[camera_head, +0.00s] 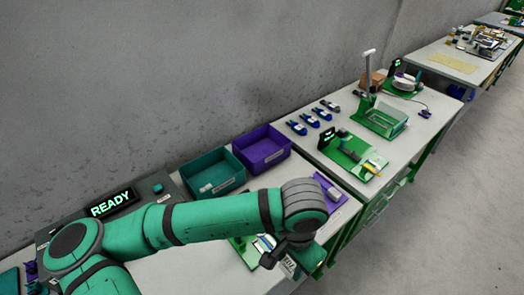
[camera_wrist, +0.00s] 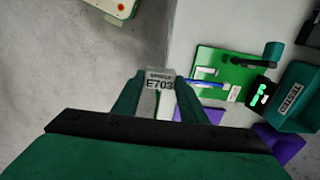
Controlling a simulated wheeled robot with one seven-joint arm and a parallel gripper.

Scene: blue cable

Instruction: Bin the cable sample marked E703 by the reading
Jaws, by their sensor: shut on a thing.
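My gripper (camera_wrist: 160,92) is shut on a cable sample (camera_wrist: 158,86) whose pale tag reads E703. In the head view my gripper (camera_head: 288,258) holds it near the front edge of the near table, beside a green test fixture (camera_head: 243,250) that my arm partly hides. A black display (camera_head: 110,204) at the left reads READY in green. A teal bin (camera_head: 213,175) and a purple bin (camera_head: 262,148) stand side by side behind my arm. Their labels are too small to read there.
In the wrist view, a teal container (camera_wrist: 302,84) carries a label reading TESTED. A second table (camera_head: 300,150) at the right holds several blue-and-white samples (camera_head: 318,115), a green fixture (camera_head: 352,152) and a green press-like stand (camera_head: 384,118). The floor (camera_head: 440,210) at the right is clear.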

